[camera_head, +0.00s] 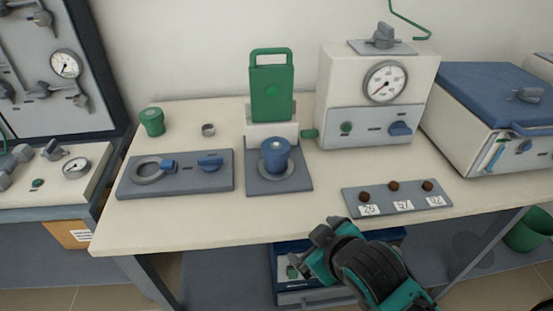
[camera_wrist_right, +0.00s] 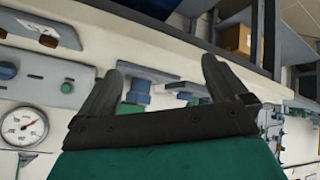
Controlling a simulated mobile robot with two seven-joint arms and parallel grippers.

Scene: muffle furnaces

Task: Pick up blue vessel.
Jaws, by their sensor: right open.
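The blue vessel (camera_head: 276,155) stands upright on a grey square base plate (camera_head: 296,184) near the middle of the table. My right gripper (camera_head: 318,242) is in front of and below the table's front edge, apart from the vessel. In the right wrist view the picture is upside down, and my right gripper (camera_wrist_right: 160,78) has its fingers spread with nothing held between them. The blue vessel (camera_wrist_right: 138,92) shows beyond and between these fingers, some distance away. My left gripper is not in view.
Behind the vessel stands a green handled piece (camera_head: 271,90) on a white block. A grey panel with a ring (camera_head: 175,190) lies to the left. A gauge unit (camera_head: 372,95) and a grey tray with brown pieces (camera_head: 400,208) are to the right. The table front is clear.

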